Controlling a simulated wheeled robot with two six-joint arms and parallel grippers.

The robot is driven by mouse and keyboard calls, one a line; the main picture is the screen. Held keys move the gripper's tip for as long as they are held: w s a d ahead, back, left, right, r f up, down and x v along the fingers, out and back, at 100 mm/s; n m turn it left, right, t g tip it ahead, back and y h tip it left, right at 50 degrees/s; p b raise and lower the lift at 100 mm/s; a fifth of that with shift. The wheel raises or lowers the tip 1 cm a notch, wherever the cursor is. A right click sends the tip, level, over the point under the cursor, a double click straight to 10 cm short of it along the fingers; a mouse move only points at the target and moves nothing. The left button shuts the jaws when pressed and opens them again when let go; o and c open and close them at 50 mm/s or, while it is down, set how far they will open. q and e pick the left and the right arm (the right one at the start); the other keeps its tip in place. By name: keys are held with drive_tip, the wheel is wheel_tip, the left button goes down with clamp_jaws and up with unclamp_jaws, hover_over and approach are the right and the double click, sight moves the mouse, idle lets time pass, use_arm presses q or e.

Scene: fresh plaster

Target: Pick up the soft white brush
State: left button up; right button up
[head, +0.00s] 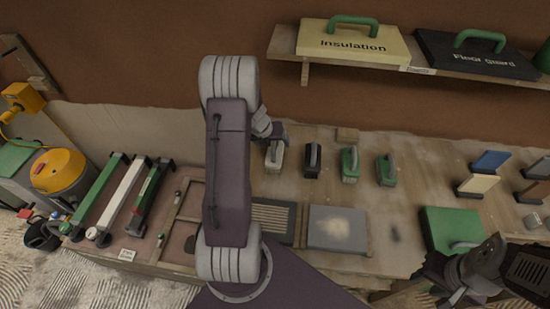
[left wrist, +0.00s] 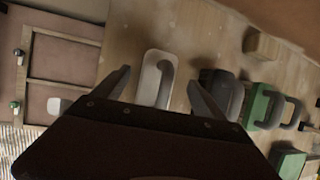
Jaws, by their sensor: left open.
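The soft white brush (head: 274,157) stands on the workbench at the left end of a row of handled brushes. It has a pale body and a grey loop handle. My left gripper (head: 272,138) is just above and behind it in the head view, partly hidden by my arm. In the left wrist view the white brush (left wrist: 152,78) lies between the two open fingers of my left gripper (left wrist: 158,80). I cannot tell from these views whether they touch it. My right gripper (head: 467,288) is at the lower right, over the bench's front edge, its jaws unclear.
A black brush (head: 312,160) stands close to the right of the white one, then two green ones (head: 349,164), (head: 386,170). A small wooden block (head: 347,134) lies behind. A grey board (head: 337,229) lies in front. A shelf (head: 400,66) hangs above.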

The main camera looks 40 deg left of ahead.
use_arm(q)
drive_tip(key=x, duration=0.3)
drive_tip(key=shift+f+b, duration=0.25)
drive_tip(key=shift+b, duration=0.1)
drive_tip(key=shift+w+a+f, duration=0.2)
drive_tip(key=shift+w, duration=0.05)
use_arm(e)
drive_tip(key=shift+w+a+f, duration=0.1)
drive_tip(key=shift+w+f, duration=0.05)
drive_tip(key=shift+f, duration=0.55)
